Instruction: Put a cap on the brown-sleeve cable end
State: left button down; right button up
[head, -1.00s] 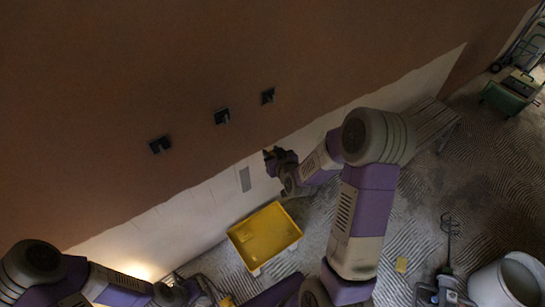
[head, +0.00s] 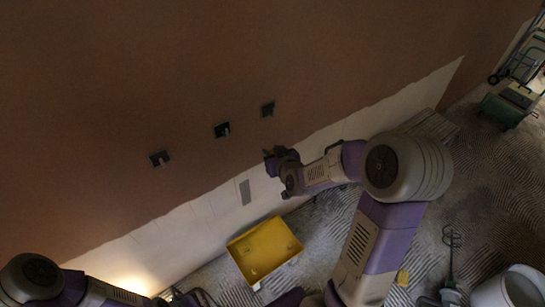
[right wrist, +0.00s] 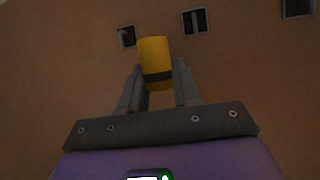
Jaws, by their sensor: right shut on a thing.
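My right gripper (head: 269,155) is just below the rightmost wall box, in front of the wall. In the right wrist view its fingers (right wrist: 160,85) are shut on a yellow cap (right wrist: 153,52) with a dark band near its lower end. Three dark boxes are set in the brown wall: left (head: 160,158), middle (head: 222,130) and right (head: 268,109). Pale cable stubs show in the boxes, but I cannot tell their sleeve colours.
A yellow tray (head: 264,252) stands on the ridged floor below the wall. A grey plate (head: 245,192) is on the pale lower wall. A white bucket (head: 510,290) and a mixer (head: 451,260) stand at lower right, a green machine (head: 505,106) at upper right. The wall face is clear.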

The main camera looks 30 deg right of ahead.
jog(key=shift+r, duration=1.95)
